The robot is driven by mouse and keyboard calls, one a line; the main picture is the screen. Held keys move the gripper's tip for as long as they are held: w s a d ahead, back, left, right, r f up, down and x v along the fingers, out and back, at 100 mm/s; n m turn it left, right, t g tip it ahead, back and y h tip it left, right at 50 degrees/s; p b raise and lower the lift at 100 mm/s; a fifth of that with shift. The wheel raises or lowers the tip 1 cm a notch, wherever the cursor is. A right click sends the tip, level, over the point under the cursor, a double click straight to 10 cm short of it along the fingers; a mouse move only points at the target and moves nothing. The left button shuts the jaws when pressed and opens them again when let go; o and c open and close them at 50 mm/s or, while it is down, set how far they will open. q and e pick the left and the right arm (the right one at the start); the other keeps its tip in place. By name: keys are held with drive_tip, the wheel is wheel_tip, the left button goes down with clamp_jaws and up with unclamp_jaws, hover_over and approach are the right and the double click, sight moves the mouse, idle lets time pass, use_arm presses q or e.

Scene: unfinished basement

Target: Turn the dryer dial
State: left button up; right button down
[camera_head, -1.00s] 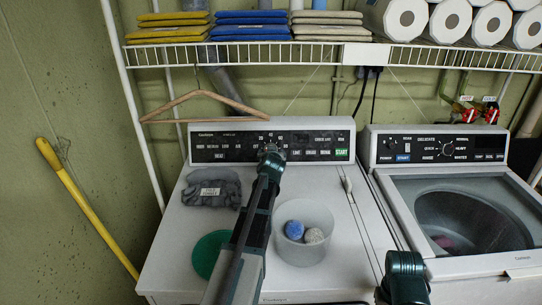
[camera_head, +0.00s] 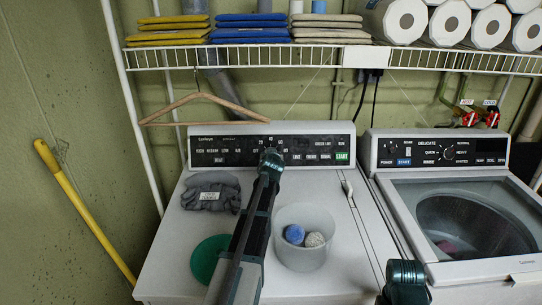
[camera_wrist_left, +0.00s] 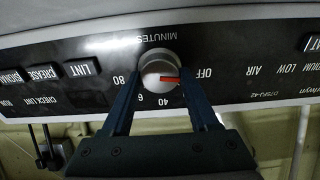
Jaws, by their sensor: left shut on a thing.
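The dryer dial (camera_wrist_left: 160,72) is a round silver knob with a red pointer line, on the dryer's black control panel (camera_head: 215,150). In the left wrist view the panel appears upside down, and the red line points right, toward the OFF mark. My left gripper (camera_wrist_left: 158,90) has its two fingers on either side of the knob, shut on it. In the head view the left gripper (camera_head: 271,158) reaches up to the panel and hides the dial. My right gripper is out of view; only part of my right arm shows at the bottom.
On the dryer top (camera_head: 338,240) are a clear tub (camera_head: 305,255) with blue and grey balls, a green disc (camera_head: 208,258) and a grey cloth (camera_head: 211,194). A wooden hanger (camera_head: 200,108) hangs from the wire shelf (camera_head: 300,61). The washer (camera_head: 400,215) stands to the right.

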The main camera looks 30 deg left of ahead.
use_arm(q)
drive_tip(key=shift+w+m, duration=0.1)
drive_tip(key=shift+m, duration=0.2)
drive_tip(key=shift+c, duration=0.3)
drive_tip(key=m, duration=0.2)
drive_tip(key=shift+m, duration=0.4)
drive_tip(key=shift+w+m+h, duration=0.1)
drive_tip(key=shift+m+h, duration=0.2)
drive_tip(key=shift+m, duration=1.9)
drive_tip(key=o, duration=1.2)
drive_tip(key=shift+c, duration=0.2)
drive_tip(key=shift+o, duration=1)
